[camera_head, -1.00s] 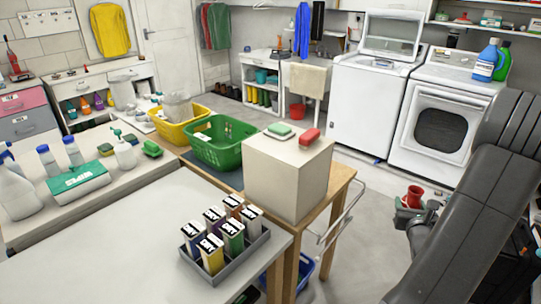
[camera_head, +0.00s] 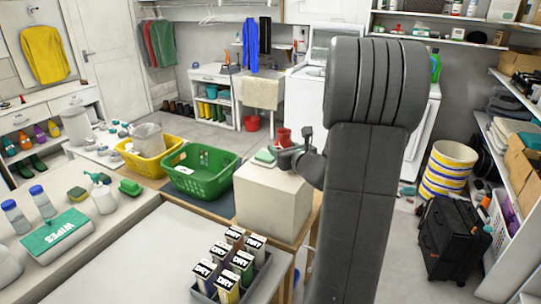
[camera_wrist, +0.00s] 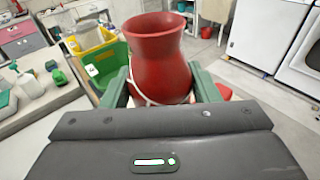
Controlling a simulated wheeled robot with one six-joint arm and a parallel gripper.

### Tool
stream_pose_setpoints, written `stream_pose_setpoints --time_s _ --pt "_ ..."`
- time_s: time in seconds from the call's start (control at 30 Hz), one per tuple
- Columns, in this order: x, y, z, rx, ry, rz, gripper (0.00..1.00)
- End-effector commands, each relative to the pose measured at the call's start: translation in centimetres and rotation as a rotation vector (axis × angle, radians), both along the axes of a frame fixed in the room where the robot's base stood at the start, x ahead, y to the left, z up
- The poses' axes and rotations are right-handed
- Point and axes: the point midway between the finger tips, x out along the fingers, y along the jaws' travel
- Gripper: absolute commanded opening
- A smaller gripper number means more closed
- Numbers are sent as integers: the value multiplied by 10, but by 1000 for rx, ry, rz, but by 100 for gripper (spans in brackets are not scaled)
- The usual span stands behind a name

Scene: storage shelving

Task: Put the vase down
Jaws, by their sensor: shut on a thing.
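A red vase (camera_head: 284,136) with a flared mouth is in my gripper (camera_head: 285,156), above or beside the far side of the pale box (camera_head: 272,202). It also shows in the wrist view (camera_wrist: 160,65), upright between the two green fingers of my gripper (camera_wrist: 161,88). The fingers are shut on its sides. The vase's base is hidden behind my gripper body, and I cannot tell whether it touches anything.
A red sponge (camera_wrist: 223,92) shows right of the fingers. A green basket (camera_head: 203,176) stands left of the box. A tray of cartons (camera_head: 232,272) stands on the white table (camera_head: 160,255) in front.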

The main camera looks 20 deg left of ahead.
Motion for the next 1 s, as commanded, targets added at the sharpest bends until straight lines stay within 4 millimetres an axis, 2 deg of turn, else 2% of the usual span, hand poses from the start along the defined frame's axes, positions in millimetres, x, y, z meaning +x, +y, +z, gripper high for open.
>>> stream_pose_setpoints --time_s 0.03,0.07,0.17,0.4,0.6,0.83,1.0 --pt "-2 7 11 0 -4 11 28" --pt "-3 10 14 0 -4 17 28" --pt "-5 15 13 0 -2 23 28" --pt "-5 15 -28 1 2 24 28" --pt "-5 15 -43 1 -1 24 28" --pt "-5 15 -73 1 1 23 28" --pt "-5 15 -82 0 -3 24 28"
